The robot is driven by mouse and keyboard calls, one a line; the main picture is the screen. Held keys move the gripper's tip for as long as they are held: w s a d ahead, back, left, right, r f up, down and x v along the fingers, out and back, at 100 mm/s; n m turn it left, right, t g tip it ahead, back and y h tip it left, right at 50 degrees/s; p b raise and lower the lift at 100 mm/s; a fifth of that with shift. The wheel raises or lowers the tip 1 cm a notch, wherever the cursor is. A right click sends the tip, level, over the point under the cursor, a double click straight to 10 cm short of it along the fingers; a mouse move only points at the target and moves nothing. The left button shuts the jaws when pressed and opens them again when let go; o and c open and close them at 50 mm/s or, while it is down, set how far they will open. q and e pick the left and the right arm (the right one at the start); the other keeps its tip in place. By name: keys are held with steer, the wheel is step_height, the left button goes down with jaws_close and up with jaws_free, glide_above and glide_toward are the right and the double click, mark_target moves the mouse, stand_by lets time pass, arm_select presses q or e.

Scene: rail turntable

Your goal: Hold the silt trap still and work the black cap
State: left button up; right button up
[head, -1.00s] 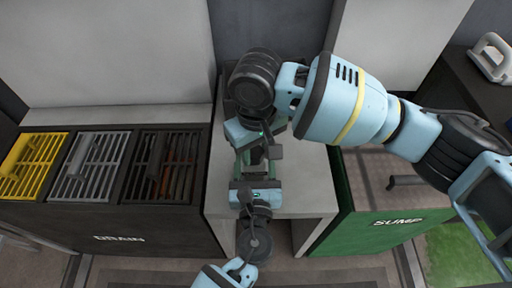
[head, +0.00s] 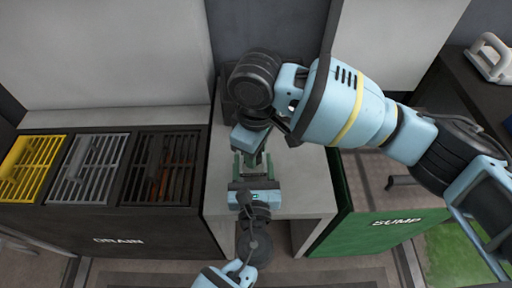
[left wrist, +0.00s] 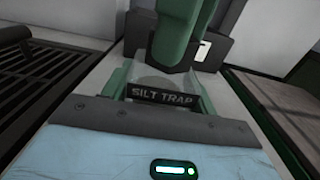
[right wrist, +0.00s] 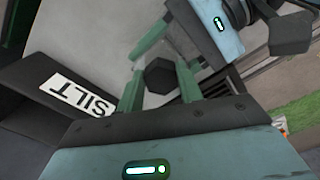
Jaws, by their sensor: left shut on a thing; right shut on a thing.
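The silt trap (left wrist: 163,98), with a black name plate and a pale, translucent body, sits between my left gripper's green fingers in the left wrist view. My left gripper (head: 253,160) is shut on it from the near side. My right gripper (right wrist: 160,84) comes from above, with its fingers on either side of the six-sided black cap (right wrist: 160,75) and shut on it. The right gripper's green fingers also show large above the trap in the left wrist view (left wrist: 183,45). In the head view my right arm and gripper hide the cap and most of the trap.
The trap is at a pale bench (head: 310,185). On the left stands the drain box (head: 150,230) with a yellow grate (head: 32,165), a grey grate (head: 88,165) and a dark grate (head: 160,165). On the right are a green sump bin (head: 365,230) and a white handled object (head: 490,58).

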steer(key=n, duration=0.6)
steer(key=shift+w+d, duration=0.15)
steer(key=shift+w, duration=0.1)
steer(key=n, duration=0.6)
steer(key=shift+w+f, duration=0.1)
steer(key=shift+w, duration=0.1)
steer(key=o, duration=1.1)
steer(key=shift+o, duration=0.4)
steer(key=shift+r, duration=2.1)
